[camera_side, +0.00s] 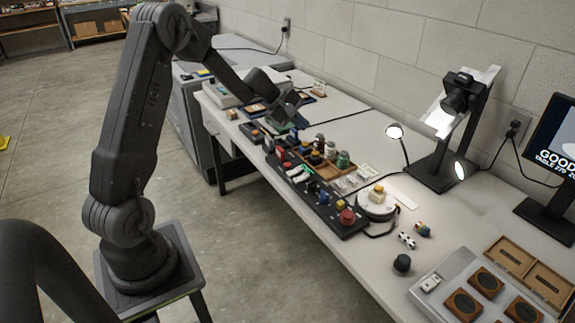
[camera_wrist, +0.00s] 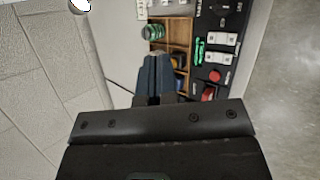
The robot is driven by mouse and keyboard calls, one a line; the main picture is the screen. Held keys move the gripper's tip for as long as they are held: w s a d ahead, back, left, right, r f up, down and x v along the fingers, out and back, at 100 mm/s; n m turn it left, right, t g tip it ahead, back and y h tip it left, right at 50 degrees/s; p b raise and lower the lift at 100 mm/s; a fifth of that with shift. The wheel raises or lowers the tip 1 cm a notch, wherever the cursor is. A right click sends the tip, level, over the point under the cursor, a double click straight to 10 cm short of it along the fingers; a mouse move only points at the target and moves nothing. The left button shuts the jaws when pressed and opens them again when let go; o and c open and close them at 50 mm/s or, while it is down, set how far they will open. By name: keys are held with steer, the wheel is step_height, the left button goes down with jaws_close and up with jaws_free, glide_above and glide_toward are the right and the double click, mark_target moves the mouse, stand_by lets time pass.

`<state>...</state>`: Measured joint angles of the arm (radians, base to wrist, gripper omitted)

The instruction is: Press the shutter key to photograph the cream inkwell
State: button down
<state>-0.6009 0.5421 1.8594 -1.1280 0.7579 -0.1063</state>
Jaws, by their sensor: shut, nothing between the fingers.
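My gripper (camera_side: 297,112) is shut and empty, above the far part of the bench. In the wrist view its closed fingers (camera_wrist: 154,75) overlap the wooden tray. A black control panel (camera_side: 325,205) lies along the bench's front edge, with a large red button (camera_side: 347,216) and several smaller keys; which one is the shutter key I cannot tell. The panel also shows in the wrist view (camera_wrist: 217,55), right of the fingers. A small cream-yellow object (camera_side: 378,190), possibly the inkwell, sits on a white round turntable (camera_side: 373,208). A camera (camera_side: 461,95) on a black stand faces the turntable.
A wooden compartment tray (camera_side: 343,176) with small bottles stands behind the panel. Lamps (camera_side: 394,131) stand near the camera stand. A grey tray with wooden holders (camera_side: 455,304) is at the near right.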

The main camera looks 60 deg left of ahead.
mark_target(287, 165)
steer(key=a+f+n+t, duration=0.1)
steer(key=a+f+n, duration=0.3)
steer(key=a+f, duration=0.3)
steer(key=shift+w+a+f+y, duration=0.15)
steer(key=shift+w+a+y, duration=0.1)
steer(key=shift+a+y, duration=0.25)
steer(key=shift+f, duration=0.1)
steer(key=shift+f, duration=4.3)
steer(key=shift+f, duration=0.15)
steer(key=shift+f, duration=0.25)
steer(key=shift+f, duration=0.45)
steer(key=shift+r, duration=0.85)
